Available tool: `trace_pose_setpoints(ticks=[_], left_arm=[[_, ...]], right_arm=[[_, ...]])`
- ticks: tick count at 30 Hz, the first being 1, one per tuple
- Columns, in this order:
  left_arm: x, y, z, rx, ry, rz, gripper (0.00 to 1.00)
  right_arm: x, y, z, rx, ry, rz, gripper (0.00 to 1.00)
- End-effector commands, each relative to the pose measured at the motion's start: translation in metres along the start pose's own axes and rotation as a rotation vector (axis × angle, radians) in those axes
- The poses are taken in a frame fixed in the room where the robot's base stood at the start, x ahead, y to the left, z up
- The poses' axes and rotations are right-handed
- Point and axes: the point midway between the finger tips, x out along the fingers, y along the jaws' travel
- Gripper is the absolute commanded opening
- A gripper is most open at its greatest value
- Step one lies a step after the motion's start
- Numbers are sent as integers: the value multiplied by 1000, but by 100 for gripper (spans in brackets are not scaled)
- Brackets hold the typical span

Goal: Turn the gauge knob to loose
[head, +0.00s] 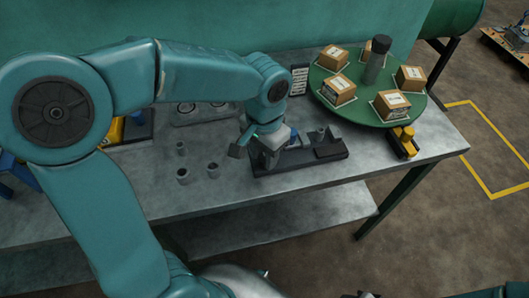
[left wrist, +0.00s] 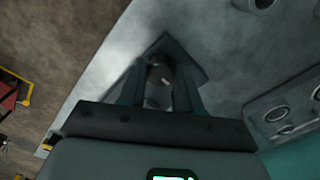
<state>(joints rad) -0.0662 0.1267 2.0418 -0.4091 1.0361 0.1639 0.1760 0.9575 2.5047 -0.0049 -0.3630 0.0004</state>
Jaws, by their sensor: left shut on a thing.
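A dark gauge fixture (head: 331,152) lies on the grey workbench, with a long flat base and a small upright post (head: 320,134) on its right half. My left gripper (head: 268,152) is over the left end of the fixture, pointing down. In the left wrist view, my left gripper (left wrist: 160,84) has its two fingers on either side of a small round knob (left wrist: 160,73), which I take to be the gauge knob. The fingers are shut on it. The head view hides the knob behind the gripper, and I cannot read its setting. My right gripper is out of sight.
Several small grey cylinders (head: 183,175) stand on the workbench (head: 150,205) left of the fixture. A green round turntable (head: 330,104) with several boxes stands at the back right. A yellow part (head: 404,141) sits by it. A grey tray (head: 205,115) lies behind. The front bench is clear.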

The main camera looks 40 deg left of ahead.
Motion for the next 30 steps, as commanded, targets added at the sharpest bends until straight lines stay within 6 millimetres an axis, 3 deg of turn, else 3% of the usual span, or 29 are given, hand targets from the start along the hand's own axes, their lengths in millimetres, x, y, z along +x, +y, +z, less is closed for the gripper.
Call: trace_pose_setpoints(ticks=[16,17,18,19,30], left_arm=[[-1,0,0,-24,2,0,3],[-1,0,0,-24,2,0,40],[-1,0,0,-24,2,0,53],[-1,0,0,-24,2,0,59],[-7,0,0,-22,2,-1,59]], right_arm=[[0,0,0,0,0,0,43],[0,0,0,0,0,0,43],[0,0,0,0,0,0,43],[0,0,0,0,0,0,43],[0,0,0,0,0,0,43]])
